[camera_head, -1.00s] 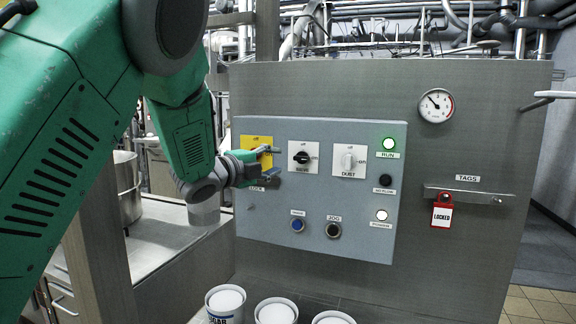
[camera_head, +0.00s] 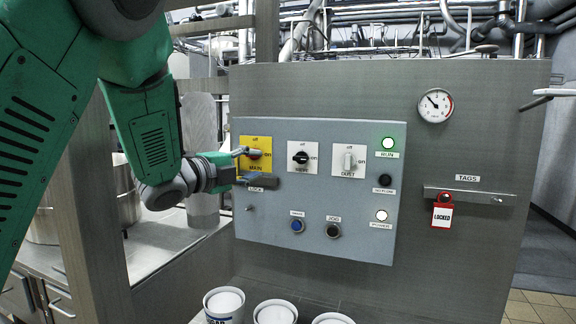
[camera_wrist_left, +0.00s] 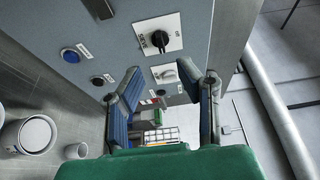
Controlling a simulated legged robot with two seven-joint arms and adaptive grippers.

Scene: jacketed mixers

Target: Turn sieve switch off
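The sieve switch (camera_head: 301,158) is a black knob on a white plate, between the yellow-plated main switch (camera_head: 254,153) and the grey dust switch (camera_head: 348,160). Its handle looks about level, toward the "on" side. My left gripper (camera_head: 254,167) is open and empty in front of the main switch and lock area, left of the sieve switch, partly covering the yellow plate. In the left wrist view, the open fingers (camera_wrist_left: 168,97) show apart, with a black knob on a white plate (camera_wrist_left: 158,40) beyond them. My right gripper is out of view.
The grey control panel (camera_head: 315,240) also carries a blue button (camera_head: 297,226), a jog button (camera_head: 333,230) and a lit green run lamp (camera_head: 388,143). A red locked tag (camera_head: 442,212) hangs at right. Several white tubs (camera_head: 275,312) stand below the panel.

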